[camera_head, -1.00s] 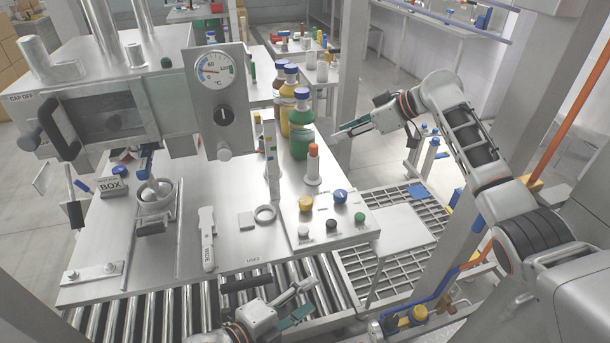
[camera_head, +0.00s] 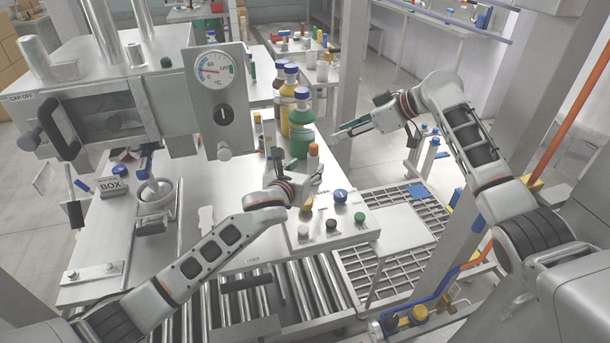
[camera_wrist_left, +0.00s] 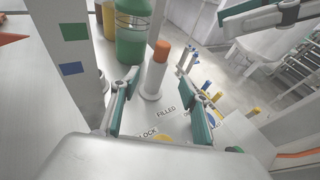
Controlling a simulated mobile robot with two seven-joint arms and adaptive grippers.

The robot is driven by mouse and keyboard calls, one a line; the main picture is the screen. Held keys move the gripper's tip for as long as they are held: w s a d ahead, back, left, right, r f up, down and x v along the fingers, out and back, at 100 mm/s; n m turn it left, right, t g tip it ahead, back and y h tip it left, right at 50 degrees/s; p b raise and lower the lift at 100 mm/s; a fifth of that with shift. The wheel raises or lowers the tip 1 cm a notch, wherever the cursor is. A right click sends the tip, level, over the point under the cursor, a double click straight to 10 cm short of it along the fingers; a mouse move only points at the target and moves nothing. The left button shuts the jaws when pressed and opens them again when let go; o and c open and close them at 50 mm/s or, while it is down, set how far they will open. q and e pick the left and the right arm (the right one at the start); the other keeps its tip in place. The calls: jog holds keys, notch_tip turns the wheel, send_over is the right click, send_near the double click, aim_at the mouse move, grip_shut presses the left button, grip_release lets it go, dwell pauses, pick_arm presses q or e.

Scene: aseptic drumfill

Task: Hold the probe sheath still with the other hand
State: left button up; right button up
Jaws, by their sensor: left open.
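The probe sheath, which I take to be the white upright cylinder with an orange top (camera_head: 313,151), stands on the steel bench beside the green bottle (camera_head: 302,130). It also shows in the left wrist view (camera_wrist_left: 155,76), upright, just beyond and between my open fingers. My left gripper (camera_head: 315,182) is open and empty close to the sheath's near side; the wrist view (camera_wrist_left: 162,108) shows no finger clearly touching it. My gripper hides part of the sheath's lower body in the head view. My right gripper (camera_head: 350,130) hangs right of the bottles, apart from the sheath; its opening is unclear.
A control panel with coloured buttons (camera_head: 331,223) lies in front of the sheath. The yellow bottle (camera_head: 286,105) stands behind the green one. A dial plate (camera_head: 221,100) rises at the left. A grated area (camera_head: 400,205) lies right of the bench.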

aim_at(311, 168)
pick_arm(q)
notch_tip(311, 168, down, 2)
jog(key=shift+g+y, duration=0.3)
jog(key=shift+f, duration=0.2)
jog(key=shift+x, duration=3.75)
jog(key=shift+a, duration=0.1)
jog(key=c, duration=1.2)
grip_shut()
